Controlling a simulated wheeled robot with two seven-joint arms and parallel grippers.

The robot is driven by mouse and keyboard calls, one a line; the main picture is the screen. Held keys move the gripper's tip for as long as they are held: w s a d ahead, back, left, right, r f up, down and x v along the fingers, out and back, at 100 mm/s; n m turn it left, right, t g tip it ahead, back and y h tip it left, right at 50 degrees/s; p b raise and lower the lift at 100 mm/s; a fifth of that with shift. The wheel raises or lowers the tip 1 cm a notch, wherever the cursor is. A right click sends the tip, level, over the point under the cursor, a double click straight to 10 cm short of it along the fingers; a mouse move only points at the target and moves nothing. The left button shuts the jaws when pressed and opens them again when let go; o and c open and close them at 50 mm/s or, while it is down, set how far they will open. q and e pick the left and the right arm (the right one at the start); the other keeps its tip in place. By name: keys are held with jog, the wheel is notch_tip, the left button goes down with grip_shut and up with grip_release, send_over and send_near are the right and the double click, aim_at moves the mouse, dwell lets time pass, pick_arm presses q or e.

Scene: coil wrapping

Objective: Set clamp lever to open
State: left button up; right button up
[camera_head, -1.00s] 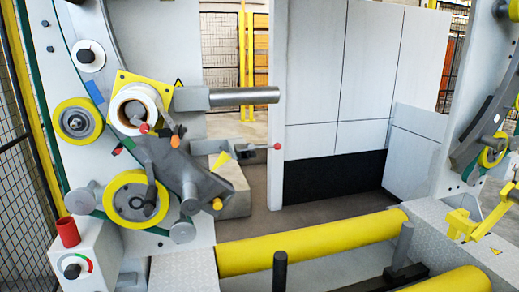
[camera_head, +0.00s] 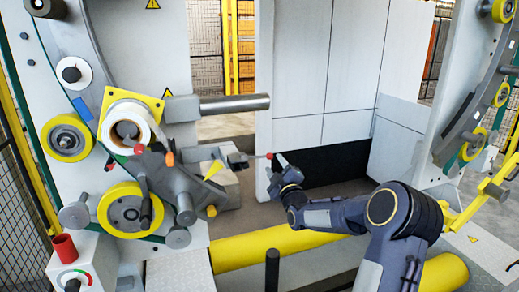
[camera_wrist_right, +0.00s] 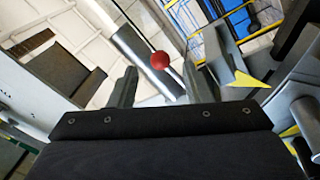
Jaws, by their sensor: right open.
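The lever with a red ball knob (camera_head: 269,156) sticks out level to the right from a grey clamp block (camera_head: 229,156) beside a yellow pointer (camera_head: 213,169). My right gripper (camera_head: 277,167) is at the ball end of this lever, open. In the right wrist view, the red ball (camera_wrist_right: 160,60) shows between and slightly past the two fingers of my right gripper (camera_wrist_right: 165,80). I cannot tell whether a finger touches the ball or its rod. My left gripper is not in view.
A white roll (camera_head: 127,120) on a yellow plate and a grey cylinder (camera_head: 234,103) are left of and above the lever. A yellow roller (camera_head: 235,250) lies below my right arm. A white panel (camera_head: 330,70) stands behind.

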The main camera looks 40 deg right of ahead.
aim_at(270, 157)
jog(key=p+x, duration=0.2)
jog(key=x, duration=0.4)
jog(key=shift+r+p, duration=0.1)
jog(key=shift+p, duration=0.3)
jog(key=shift+w+d, duration=0.2)
jog(key=shift+w, duration=0.45)
grip_shut()
